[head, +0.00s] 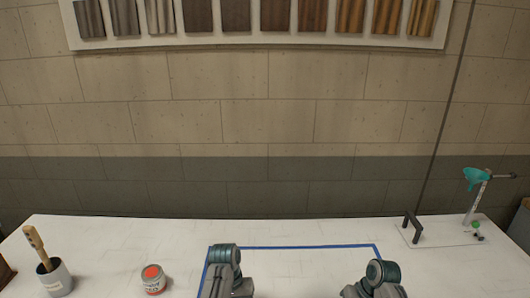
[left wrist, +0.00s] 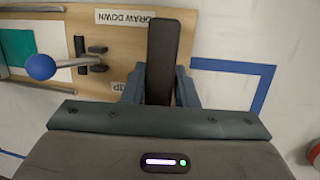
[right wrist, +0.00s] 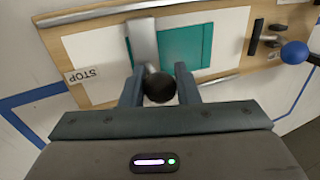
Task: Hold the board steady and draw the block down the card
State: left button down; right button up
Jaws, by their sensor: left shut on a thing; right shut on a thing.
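The wooden board (left wrist: 112,38) lies on the white bench, with DRAW DOWN and STOP labels. My left gripper (left wrist: 158,82) is shut on a dark upright handle (left wrist: 163,50) at the board's end. A white card (right wrist: 88,52) lies on the board, with a teal patch (right wrist: 185,47) on it. A grey metal block (right wrist: 143,38) with a dark round knob (right wrist: 159,88) stands across the teal patch near its left end in the right wrist view. My right gripper (right wrist: 159,80) is shut on the block's knob. The block's underside is hidden. The head view shows neither board nor fingertips.
A clip lever with a blue ball (right wrist: 294,52) stands up at the card's other end. Blue tape (head: 300,247) outlines the work area. An orange-topped tin (head: 153,280) and a brush cup (head: 56,280) stand left; a stand with a teal funnel (head: 476,180) is right.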

pick_arm(q)
jog(key=shift+a, duration=0.1)
pick_arm(e)
jog(key=shift+d, duration=0.6)
jog(key=shift+d, duration=1.2)
jog(key=o, duration=1.2)
jog(key=shift+c, duration=0.2)
